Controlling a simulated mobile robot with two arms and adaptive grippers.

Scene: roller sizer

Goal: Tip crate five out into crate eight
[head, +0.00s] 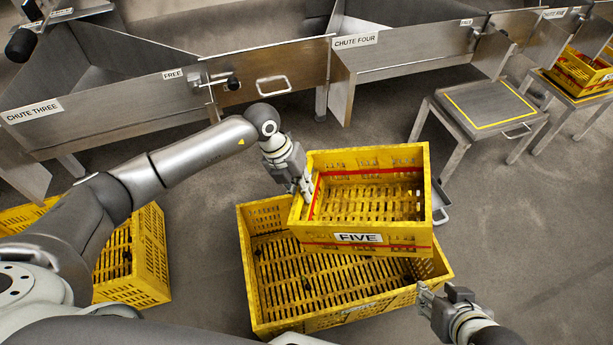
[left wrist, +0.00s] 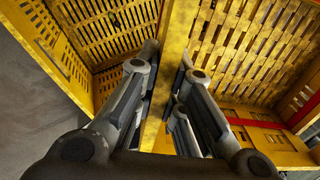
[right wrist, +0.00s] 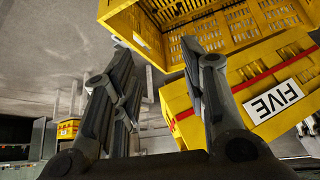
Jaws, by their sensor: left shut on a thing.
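Yellow crate five (head: 366,238), with red bands and a FIVE label, is held above a larger yellow crate (head: 262,305). Its slatted floor shows no produce. My left gripper (head: 303,187) is shut on its left wall; in the left wrist view the wall (left wrist: 172,75) runs between the fingers. The larger crate stands on the floor below; its front label is too small to read, so I cannot confirm it is crate eight. My right gripper (head: 428,296) is open and empty beside the larger crate's right front corner; crate five (right wrist: 250,90) shows beyond its fingers.
Another yellow crate (head: 150,255) stands on the floor at left, partly behind my left arm. Metal chutes three (head: 90,115) and four (head: 400,50) run along the back. A low metal stand (head: 490,105) is at right.

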